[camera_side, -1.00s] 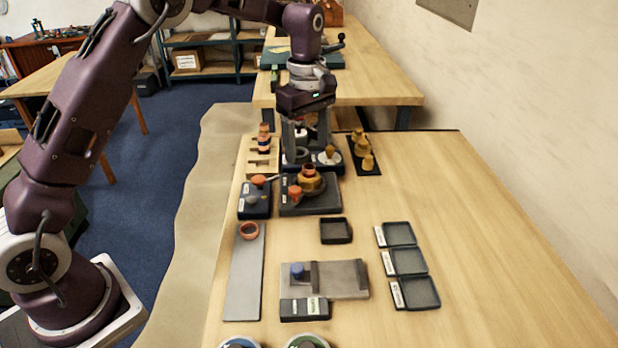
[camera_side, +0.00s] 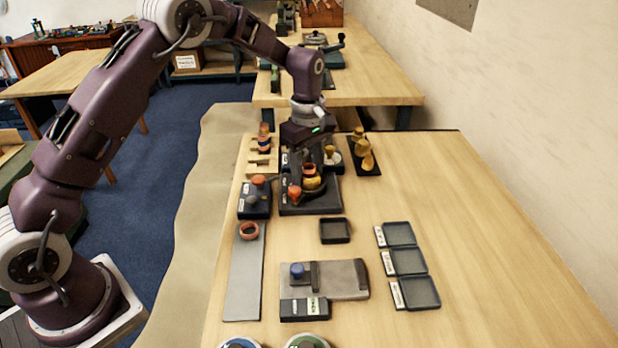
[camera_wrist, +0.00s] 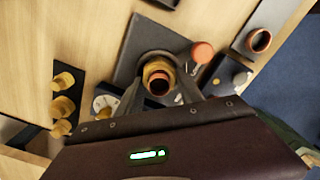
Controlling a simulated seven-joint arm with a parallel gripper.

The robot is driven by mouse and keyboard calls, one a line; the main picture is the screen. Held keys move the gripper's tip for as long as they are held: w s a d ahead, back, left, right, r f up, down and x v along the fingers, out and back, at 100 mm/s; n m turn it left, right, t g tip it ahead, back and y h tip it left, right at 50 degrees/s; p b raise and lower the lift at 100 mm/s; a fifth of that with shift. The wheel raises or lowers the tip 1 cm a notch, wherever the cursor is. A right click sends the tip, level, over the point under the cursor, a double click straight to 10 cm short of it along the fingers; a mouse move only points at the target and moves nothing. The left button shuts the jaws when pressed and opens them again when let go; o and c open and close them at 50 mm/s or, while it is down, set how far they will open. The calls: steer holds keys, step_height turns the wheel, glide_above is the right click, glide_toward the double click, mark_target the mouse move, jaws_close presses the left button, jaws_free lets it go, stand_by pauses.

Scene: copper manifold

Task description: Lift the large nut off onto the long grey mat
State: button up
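The large nut (camera_side: 313,183) is a brass-coloured ring on the dark square fixture (camera_side: 322,207), with a copper collar showing at its middle; it also shows in the wrist view (camera_wrist: 150,68). My gripper (camera_side: 308,172) points down over the fixture. In the wrist view its fingers (camera_wrist: 158,84) are apart, one on each side of the nut; I cannot tell whether they touch it. The long grey mat (camera_side: 244,285) lies at the left of the table, with a copper ring (camera_side: 249,231) on its far end.
An orange knob (camera_side: 295,192) stands close to the nut on the fixture. A dark block (camera_side: 254,207) with another orange knob is to its left. Brass fittings (camera_side: 366,160) stand on a black strip behind right. A small empty tray (camera_side: 335,231) sits in front.

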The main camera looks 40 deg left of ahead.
steer(key=shift+c, duration=1.3)
steer(key=r, duration=0.9)
steer(key=shift+s+r, duration=0.2)
steer(key=shift+r, duration=0.1)
steer(key=s+d+m, duration=0.1)
steer(key=s+d, duration=0.3)
steer(key=s, duration=0.8)
steer(key=m, duration=0.2)
glide_above(246, 266)
step_height(246, 266, down, 3)
step_height(246, 266, down, 10)
steer(key=shift+f, duration=0.1)
steer(key=o, duration=1.4)
